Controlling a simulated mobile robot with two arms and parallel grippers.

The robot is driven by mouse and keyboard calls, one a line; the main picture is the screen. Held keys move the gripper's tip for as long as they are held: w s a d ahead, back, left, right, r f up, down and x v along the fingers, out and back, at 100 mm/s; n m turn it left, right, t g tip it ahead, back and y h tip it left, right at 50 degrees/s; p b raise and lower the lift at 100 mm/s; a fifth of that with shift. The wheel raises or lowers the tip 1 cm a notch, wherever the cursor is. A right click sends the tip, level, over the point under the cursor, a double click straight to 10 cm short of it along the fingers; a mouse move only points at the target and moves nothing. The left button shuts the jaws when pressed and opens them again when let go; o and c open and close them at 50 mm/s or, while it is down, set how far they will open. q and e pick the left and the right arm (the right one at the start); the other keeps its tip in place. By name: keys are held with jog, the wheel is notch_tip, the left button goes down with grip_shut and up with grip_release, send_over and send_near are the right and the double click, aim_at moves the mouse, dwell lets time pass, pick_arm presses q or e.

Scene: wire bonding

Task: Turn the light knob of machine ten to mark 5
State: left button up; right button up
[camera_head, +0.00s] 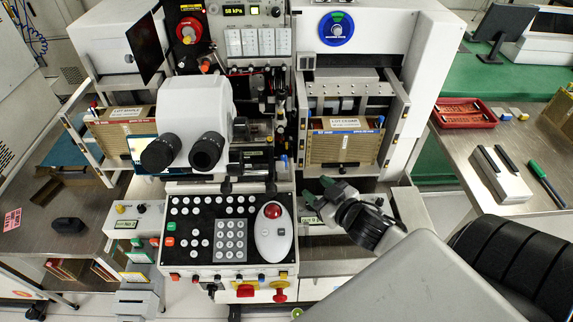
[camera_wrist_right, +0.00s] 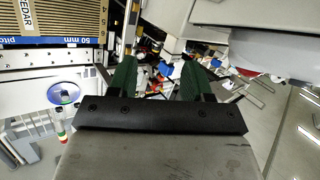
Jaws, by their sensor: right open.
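My right gripper (camera_head: 318,191) is open, its green-padded fingers just right of the control panel and below the right cassette. In the right wrist view its two green fingers (camera_wrist_right: 158,78) stand apart with nothing held between them. Under and beside the fingers in the head view is a white unit with a small green label (camera_head: 310,221); its text is too small to read surely and the gripper hides part of it. A white box on the left carries a small dark knob (camera_head: 141,208) and a yellow one. I cannot tell which knob is the light knob or read its marks.
The control panel (camera_head: 186,245) has many buttons, a trackball (camera_head: 273,211) and red and yellow knobs along its front edge. Microscope eyepieces (camera_head: 207,150) stick out above it. The right cassette (camera_head: 345,145) sits behind my gripper. A red tray (camera_head: 463,113) lies on the right bench.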

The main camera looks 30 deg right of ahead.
aim_at(280, 166)
jog(key=s+d+r+n+g+y, duration=0.1)
jog(key=d+r+n+g+y, duration=0.35)
jog(key=r+n+y, duration=0.75)
jog(key=w+a+f+g+y+p, duration=0.1)
jog(key=w+a, duration=0.1)
jog(key=a, duration=0.3)
jog(key=w+a+f+g+y+p, duration=0.1)
jog(key=w+a+f+p, duration=0.1)
jog(key=a, duration=0.3)
jog(key=shift+w+a+f+m+y, duration=0.2)
jog(key=shift+w+f+m+y, duration=0.1)
jog(key=shift+w, duration=0.3)
grip_shut()
